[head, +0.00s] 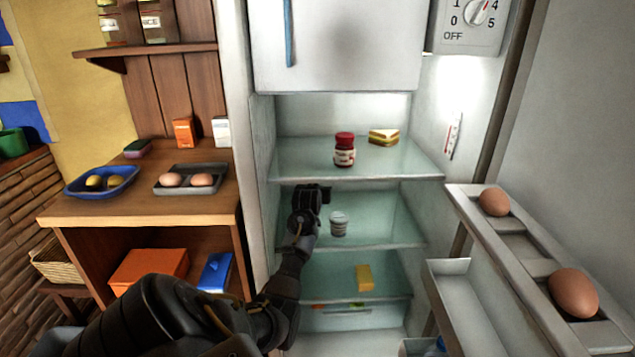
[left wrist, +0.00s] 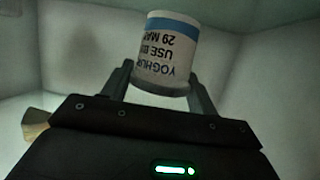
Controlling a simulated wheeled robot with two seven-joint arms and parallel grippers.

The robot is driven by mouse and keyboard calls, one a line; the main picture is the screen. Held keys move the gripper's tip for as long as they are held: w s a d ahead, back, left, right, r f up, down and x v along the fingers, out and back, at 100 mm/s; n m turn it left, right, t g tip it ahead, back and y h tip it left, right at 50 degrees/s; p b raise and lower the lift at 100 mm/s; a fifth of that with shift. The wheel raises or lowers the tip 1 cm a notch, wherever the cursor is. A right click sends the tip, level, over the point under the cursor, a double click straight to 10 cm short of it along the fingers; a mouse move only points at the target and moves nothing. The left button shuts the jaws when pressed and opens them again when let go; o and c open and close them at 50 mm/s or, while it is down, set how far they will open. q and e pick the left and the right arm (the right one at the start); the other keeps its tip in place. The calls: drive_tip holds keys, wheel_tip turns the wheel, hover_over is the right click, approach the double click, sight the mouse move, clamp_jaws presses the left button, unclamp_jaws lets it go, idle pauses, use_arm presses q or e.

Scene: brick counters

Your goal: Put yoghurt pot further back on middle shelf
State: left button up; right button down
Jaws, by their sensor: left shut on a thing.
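The yoghurt pot (left wrist: 167,50) fills the upper middle of the left wrist view. It is white with a blue band, and its lettering is upside down. My left gripper (left wrist: 162,85) is shut on it, one finger on each side. In the head view the left gripper (head: 325,197) is inside the fridge at the middle shelf (head: 395,232), and the small pale pot (head: 339,224) shows just below and right of it. The fingers are hard to make out there, and I cannot tell whether the pot touches the shelf. My right gripper is not in view.
A red-lidded jar (head: 344,150) and a sandwich (head: 384,136) stand on the shelf above. A yellow block (head: 364,277) lies on the shelf below. The open door's rack (head: 517,246) with eggs is at the right. The middle shelf is clear right of the pot.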

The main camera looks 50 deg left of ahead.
use_arm(q)
drive_tip(key=shift+w+a, duration=0.35)
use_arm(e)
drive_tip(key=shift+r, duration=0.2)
use_arm(q)
wheel_tip(320, 180, down, 3)
drive_tip(key=shift+r+b, duration=0.15)
drive_tip(key=shift+b, duration=0.2)
drive_tip(key=shift+f, duration=0.4)
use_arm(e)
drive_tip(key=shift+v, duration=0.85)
use_arm(q)
drive_tip(key=o, duration=1.1)
drive_tip(key=shift+f, duration=0.15)
drive_tip(key=shift+c, duration=0.2)
drive_tip(key=shift+s+d+r, duration=0.1)
drive_tip(key=shift+r, duration=0.1)
drive_tip(key=p+v, duration=0.2)
drive_tip(key=v, duration=0.9)
drive_tip(key=shift+s+d+r, duration=0.15)
drive_tip(key=shift+s+d, duration=0.1)
drive_tip(key=shift+s, duration=0.05)
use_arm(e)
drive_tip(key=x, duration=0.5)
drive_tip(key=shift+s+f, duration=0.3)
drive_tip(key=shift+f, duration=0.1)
